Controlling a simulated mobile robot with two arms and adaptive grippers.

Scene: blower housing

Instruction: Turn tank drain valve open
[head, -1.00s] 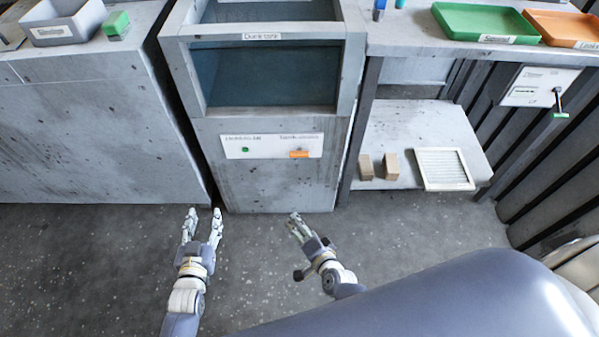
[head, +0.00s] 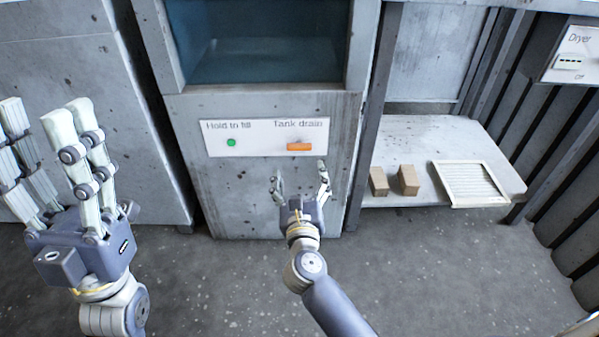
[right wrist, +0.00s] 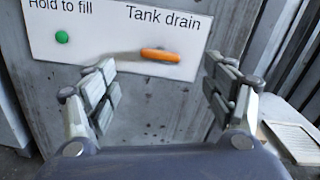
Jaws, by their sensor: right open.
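The tank drain valve (head: 299,147) is a small orange handle lying horizontally under the "Tank drain" label on a white panel (head: 262,151). The panel is on the front of the grey tank cabinet. In the right wrist view the handle (right wrist: 160,55) lies ahead, between the two fingers and beyond their tips. My right gripper (head: 300,172) is open and empty, just below the handle in the head view and apart from it; it also shows in the wrist view (right wrist: 158,75). My left gripper (head: 40,118) is open and empty at the far left, close to the camera.
A green button (head: 231,142) under "Hold to fill" is left of the valve. The open tank (head: 265,62) is above the panel. At right, a low shelf (head: 430,150) holds two brown blocks (head: 394,181) and a white framed filter (head: 470,184). A dryer switch panel (head: 575,55) hangs upper right.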

